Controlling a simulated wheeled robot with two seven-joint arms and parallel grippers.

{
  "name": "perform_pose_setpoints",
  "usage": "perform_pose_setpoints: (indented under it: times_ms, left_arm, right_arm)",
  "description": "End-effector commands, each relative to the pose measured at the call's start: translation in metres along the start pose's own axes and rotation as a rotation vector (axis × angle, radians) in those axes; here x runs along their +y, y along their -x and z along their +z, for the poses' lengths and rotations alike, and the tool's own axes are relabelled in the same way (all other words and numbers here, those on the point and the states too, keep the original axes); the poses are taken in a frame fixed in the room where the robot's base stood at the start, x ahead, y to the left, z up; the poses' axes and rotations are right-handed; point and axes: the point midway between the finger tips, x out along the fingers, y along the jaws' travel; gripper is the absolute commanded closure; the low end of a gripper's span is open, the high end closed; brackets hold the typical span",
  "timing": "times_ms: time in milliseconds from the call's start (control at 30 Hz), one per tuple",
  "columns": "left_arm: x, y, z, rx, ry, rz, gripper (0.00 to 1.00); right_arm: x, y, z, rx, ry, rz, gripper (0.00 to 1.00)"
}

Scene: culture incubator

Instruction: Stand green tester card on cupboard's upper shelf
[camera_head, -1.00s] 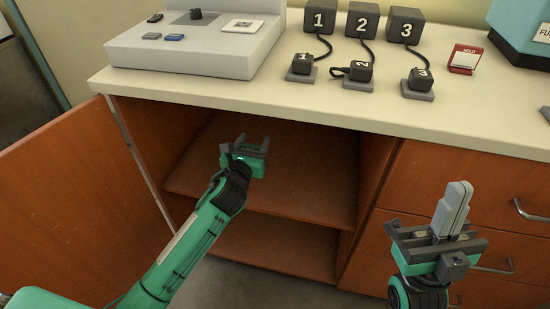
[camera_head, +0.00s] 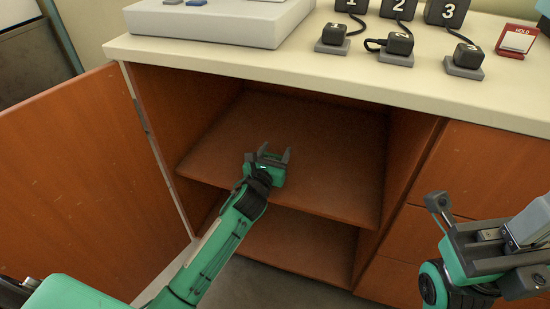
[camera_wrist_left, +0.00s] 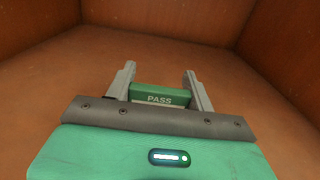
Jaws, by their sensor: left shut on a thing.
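The green tester card (camera_wrist_left: 158,96) shows in the left wrist view, with "PASS" on its green upper part and a pale lower part. My left gripper (camera_head: 274,155) is shut on it, with one grey finger at each side edge. In the head view the gripper is inside the open cupboard, over the front part of the upper shelf (camera_head: 325,180). I cannot tell whether the card touches the shelf. My right gripper (camera_head: 532,222) is at the right edge, outside the cupboard, its grey fingers together and partly cut off.
The cupboard door (camera_head: 85,180) stands open at the left. The upper shelf looks bare around the gripper, with a lower shelf (camera_head: 300,245) beneath. The countertop (camera_head: 300,65) overhangs above. It bears numbered blocks, a red HOLD card (camera_head: 516,40) and a pale device (camera_head: 225,20).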

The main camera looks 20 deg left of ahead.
Motion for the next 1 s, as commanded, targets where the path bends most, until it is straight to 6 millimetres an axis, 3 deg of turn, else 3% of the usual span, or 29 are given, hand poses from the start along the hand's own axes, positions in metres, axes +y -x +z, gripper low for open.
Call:
perform_pose_setpoints:
  times_ms: [433, 467, 567, 1000]
  left_arm:
    - [0.0002, 0.0001, -0.0075, 0.000, 0.000, 0.000, 0.68]
    - [0.0001, 0.0001, -0.0077, -0.001, 0.000, 0.000, 0.44]
    - [0.0001, 0.0001, -0.0072, -0.001, 0.000, 0.000, 0.25]
    - [0.0003, 0.0073, -0.0045, 0.001, -0.001, 0.000, 0.24]
  right_arm:
    - [-0.0017, -0.0009, 0.0003, 0.007, -0.006, -0.002, 1.00]
    - [-0.0018, -0.0012, 0.0003, 0.007, -0.006, -0.003, 1.00]
    - [-0.0018, -0.0017, 0.0003, 0.008, -0.006, -0.003, 1.00]
    - [-0.0012, -0.0057, -0.0003, 0.012, -0.005, -0.002, 1.00]
